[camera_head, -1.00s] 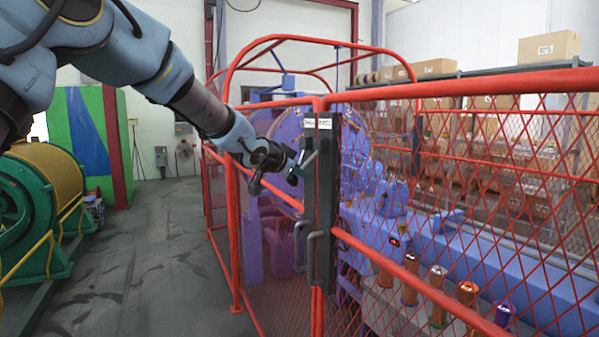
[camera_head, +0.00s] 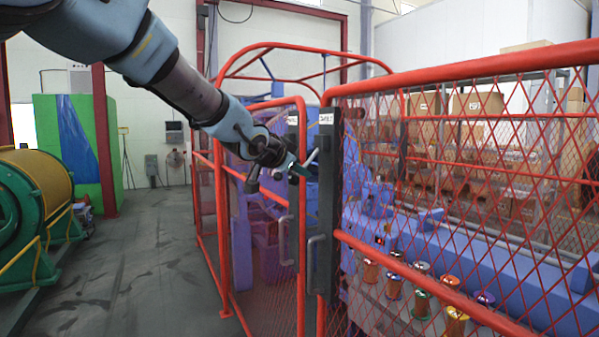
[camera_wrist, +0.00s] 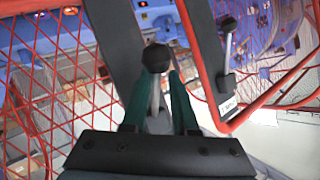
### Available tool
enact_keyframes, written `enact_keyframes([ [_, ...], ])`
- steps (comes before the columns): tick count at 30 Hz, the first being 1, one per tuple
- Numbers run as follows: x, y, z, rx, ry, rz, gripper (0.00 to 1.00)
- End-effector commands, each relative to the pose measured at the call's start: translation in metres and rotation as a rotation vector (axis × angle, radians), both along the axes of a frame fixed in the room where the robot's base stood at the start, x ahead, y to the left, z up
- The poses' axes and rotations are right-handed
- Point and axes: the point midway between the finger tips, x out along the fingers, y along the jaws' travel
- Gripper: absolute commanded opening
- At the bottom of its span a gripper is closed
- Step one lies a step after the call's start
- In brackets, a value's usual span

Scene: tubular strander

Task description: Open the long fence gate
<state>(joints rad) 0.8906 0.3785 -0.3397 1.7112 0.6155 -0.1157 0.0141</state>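The long fence gate (camera_head: 455,236) is a red-framed mesh panel on the right, with a dark upright latch plate (camera_head: 326,215) at its left end. A lever with a black ball knob (camera_wrist: 156,58) sticks out from this plate. A narrow gap shows between the plate and the shorter red panel's dark plate (camera_head: 291,200). The shorter panel's own lever (camera_wrist: 228,27) stands apart from my fingers.
Grey pull handles (camera_head: 285,240) sit low on the plates. Blue machinery (camera_head: 500,262) and several spools (camera_head: 420,290) lie behind the mesh. A green drum machine (camera_head: 28,210) stands at left. The grey floor (camera_head: 140,260) between it and the fence is clear.

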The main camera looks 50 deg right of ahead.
Motion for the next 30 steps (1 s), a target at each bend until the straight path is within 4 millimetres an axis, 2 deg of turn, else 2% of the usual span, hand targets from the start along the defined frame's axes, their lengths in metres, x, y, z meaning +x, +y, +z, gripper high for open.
enact_keyframes([
  [8, 0.001, 0.002, 0.000, 0.001, 0.001, 0.002, 0.26],
  [11, 0.000, 0.008, 0.004, -0.001, 0.001, 0.004, 0.26],
  [24, -0.016, 0.075, 0.034, 0.002, -0.001, 0.004, 0.26],
  [30, -0.022, 0.093, 0.041, 0.002, -0.001, 0.001, 0.26],
])
